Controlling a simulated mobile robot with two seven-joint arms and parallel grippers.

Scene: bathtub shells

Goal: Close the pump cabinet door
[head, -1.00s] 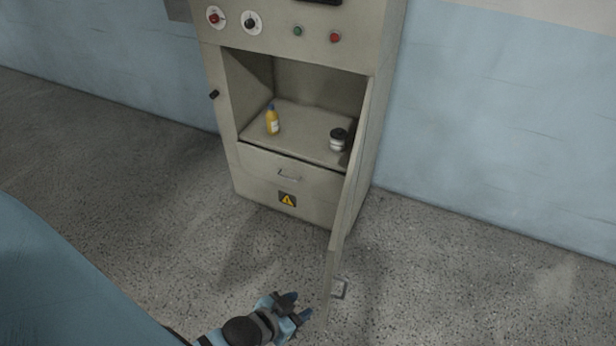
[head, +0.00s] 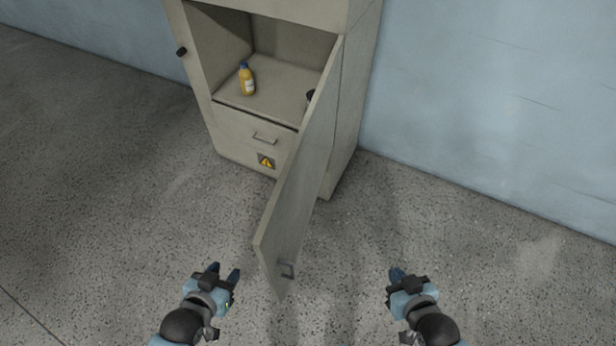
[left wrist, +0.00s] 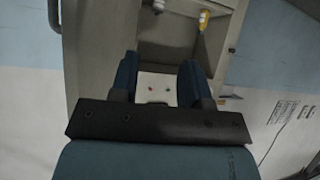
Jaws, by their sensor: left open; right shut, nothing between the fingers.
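The pump cabinet (head: 350,125) stands against the blue wall, and its door (head: 300,190) is swung wide open toward me, hinged on the right side. A handle (head: 287,270) sits near the door's free edge, on its right-hand face. My left gripper (head: 224,272) is open and empty, a little left of the door's free edge and apart from it. My right gripper (head: 397,273) is shut and empty, to the right of the door and apart from it. In the left wrist view, the open fingers (left wrist: 158,85) face the cabinet, with the door (left wrist: 85,50) at left.
Inside the cabinet are a yellow bottle (head: 247,80) and a dark-lidded jar (head: 310,95), mostly hidden by the door. A drawer with a handle (head: 265,138) and a warning sign (head: 265,161) is below. The speckled floor (head: 110,220) around is clear.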

